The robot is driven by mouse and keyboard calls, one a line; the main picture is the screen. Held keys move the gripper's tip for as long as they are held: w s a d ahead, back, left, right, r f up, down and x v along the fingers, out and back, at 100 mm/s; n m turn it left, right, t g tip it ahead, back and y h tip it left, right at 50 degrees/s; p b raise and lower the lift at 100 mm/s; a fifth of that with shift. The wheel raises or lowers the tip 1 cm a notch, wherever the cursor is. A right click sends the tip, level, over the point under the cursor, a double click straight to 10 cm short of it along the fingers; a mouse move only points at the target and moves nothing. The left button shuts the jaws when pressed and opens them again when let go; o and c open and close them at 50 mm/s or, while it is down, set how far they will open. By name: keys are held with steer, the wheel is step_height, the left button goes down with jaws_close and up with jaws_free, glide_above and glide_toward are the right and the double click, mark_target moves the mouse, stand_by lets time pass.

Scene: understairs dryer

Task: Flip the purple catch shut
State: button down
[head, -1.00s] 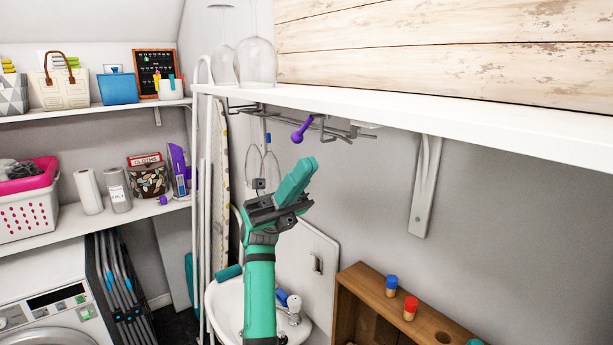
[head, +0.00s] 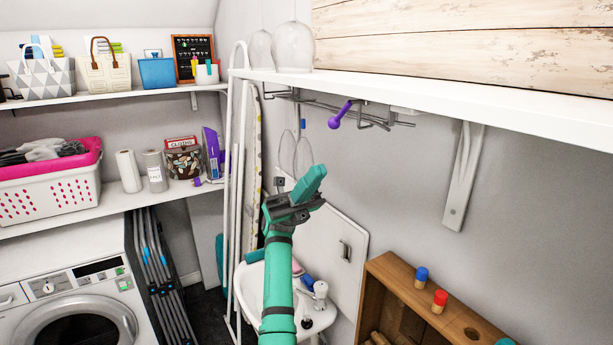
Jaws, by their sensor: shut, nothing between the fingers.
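The purple catch (head: 340,114) is a small lever with a rounded end. It hangs at a slant by the wire rack (head: 310,103) under the white wall shelf. Its lower end points down and left, and where it joins the rack is too small to make out. My gripper (head: 313,179) is shut and empty, with teal fingers pointing up and right. In the picture it is below and left of the catch, apart from it. How far they are from each other in depth I cannot tell.
The white shelf (head: 440,92) runs above the rack, with upturned glasses (head: 293,47) on it. A shelf bracket (head: 464,175) is to the right. A wooden box (head: 394,280) and a sink (head: 252,277) are below.

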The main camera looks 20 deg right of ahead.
steer(key=w, duration=0.3)
steer(key=shift+a+f, duration=0.3)
steer(key=shift+f, duration=0.05)
steer(key=shift+s, duration=0.1)
